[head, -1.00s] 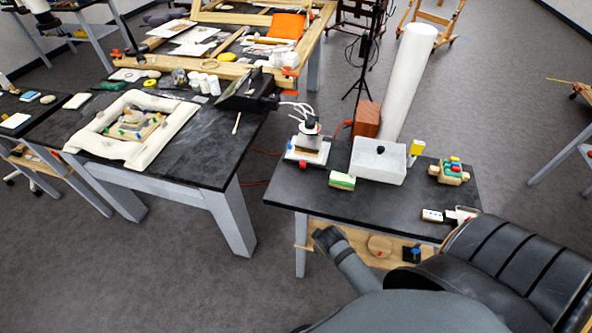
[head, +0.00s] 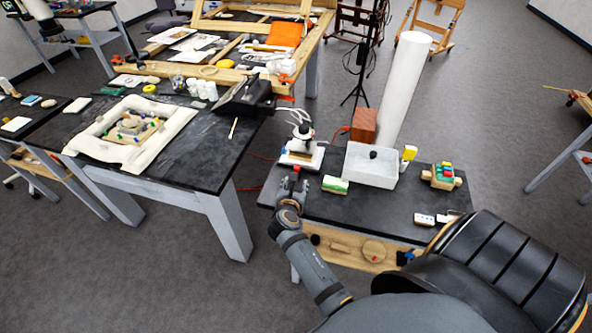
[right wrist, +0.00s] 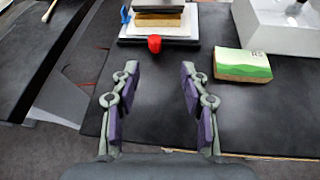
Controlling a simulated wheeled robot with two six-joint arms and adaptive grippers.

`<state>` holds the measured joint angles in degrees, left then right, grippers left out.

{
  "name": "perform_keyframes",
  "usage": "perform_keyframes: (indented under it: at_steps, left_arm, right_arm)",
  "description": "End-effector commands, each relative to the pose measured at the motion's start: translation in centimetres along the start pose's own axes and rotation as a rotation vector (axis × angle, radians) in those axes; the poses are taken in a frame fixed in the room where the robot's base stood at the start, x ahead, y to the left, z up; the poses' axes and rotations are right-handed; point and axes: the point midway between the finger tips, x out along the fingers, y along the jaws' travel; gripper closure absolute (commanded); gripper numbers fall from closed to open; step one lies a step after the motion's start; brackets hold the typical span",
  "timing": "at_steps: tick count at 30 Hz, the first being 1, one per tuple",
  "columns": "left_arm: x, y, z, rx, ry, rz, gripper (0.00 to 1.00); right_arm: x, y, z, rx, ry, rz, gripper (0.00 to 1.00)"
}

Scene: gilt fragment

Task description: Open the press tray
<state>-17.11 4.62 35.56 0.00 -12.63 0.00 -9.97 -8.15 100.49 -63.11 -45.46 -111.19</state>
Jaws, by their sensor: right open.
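A red knob (right wrist: 154,43) sticks out at the tray's front. The tray looks pushed in under the press. My right gripper (right wrist: 158,75) is open and empty, its purple-padded fingers apart with the knob ahead of them, roughly centred. In the head view my right gripper (head: 292,180) is just in front of the press. My left gripper is not in view.
A green-and-white box (right wrist: 242,65) lies right of the press. Behind it is a white basin (head: 371,167), with a yellow item (head: 408,155) beside it. Another black-topped table (head: 200,155) stands left across a gap. The tabletop before the knob is clear.

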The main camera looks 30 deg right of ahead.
Motion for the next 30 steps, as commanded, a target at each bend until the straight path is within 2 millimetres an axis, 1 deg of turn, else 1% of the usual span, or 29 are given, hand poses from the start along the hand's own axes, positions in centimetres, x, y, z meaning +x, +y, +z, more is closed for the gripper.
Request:
perform_keyframes:
  at_steps: [1,3,5,8,11,18,21,25,30]
  left_arm:
    - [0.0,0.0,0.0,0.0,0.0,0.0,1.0]
    - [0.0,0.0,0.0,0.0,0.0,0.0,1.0]
    - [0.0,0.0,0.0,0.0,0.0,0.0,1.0]
    - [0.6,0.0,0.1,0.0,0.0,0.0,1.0]
    - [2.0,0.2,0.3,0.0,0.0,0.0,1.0]
    - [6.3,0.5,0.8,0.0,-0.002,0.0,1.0]
    - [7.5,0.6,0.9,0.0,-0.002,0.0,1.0]
    - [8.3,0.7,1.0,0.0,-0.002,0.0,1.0]
    - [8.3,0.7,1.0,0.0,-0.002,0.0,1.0]
  right_arm:
    - [0.1,0.5,0.1,-0.053,-0.012,0.008,0.55]
    - [0.1,0.8,0.2,-0.095,-0.022,0.013,0.55]
    - [0.2,0.8,0.2,-0.103,-0.024,0.014,0.55]
    - [0.8,0.8,0.1,-0.101,-0.025,0.014,0.55]
    - [2.4,0.8,-0.2,-0.099,-0.027,0.013,0.55]
    - [7.7,0.8,-0.4,-0.098,-0.027,0.013,0.55]
    - [9.3,0.8,-0.2,-0.097,-0.025,0.013,0.55]
    - [10.4,0.8,0.1,-0.096,-0.024,0.013,0.55]
    - [10.6,0.8,0.4,-0.096,-0.021,0.013,0.55]
